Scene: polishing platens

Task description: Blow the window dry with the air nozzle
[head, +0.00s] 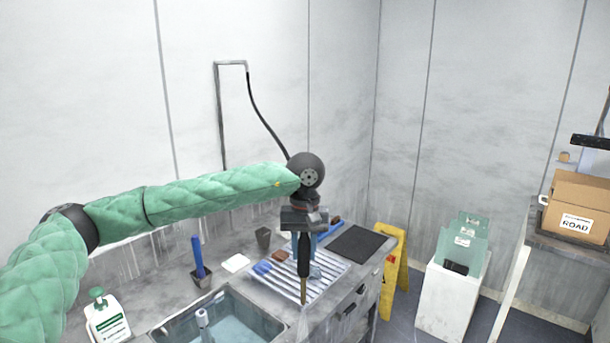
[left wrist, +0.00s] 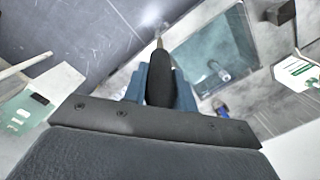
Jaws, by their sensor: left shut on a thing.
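My left gripper (head: 303,240) points down over the front of the counter and is shut on the air nozzle (head: 304,262). The nozzle has a dark body and a thin brass tip that points downward. In the left wrist view the nozzle (left wrist: 159,85) sits between the blue fingers, and a pale, blurred patch shows at its tip. A black hose (head: 264,118) runs from the wall pipe to behind my left wrist. I cannot surely make out the window; the nozzle and gripper cover part of the slatted rack (head: 331,268). My right gripper is not in view.
A sink (head: 165,332) with water lies left of the rack. A blue-handled tool (head: 198,257) stands in a holder behind it, and a white-green bottle (head: 107,318) is at left. A dark mat (head: 354,244) and a yellow floor sign (head: 394,270) are at right.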

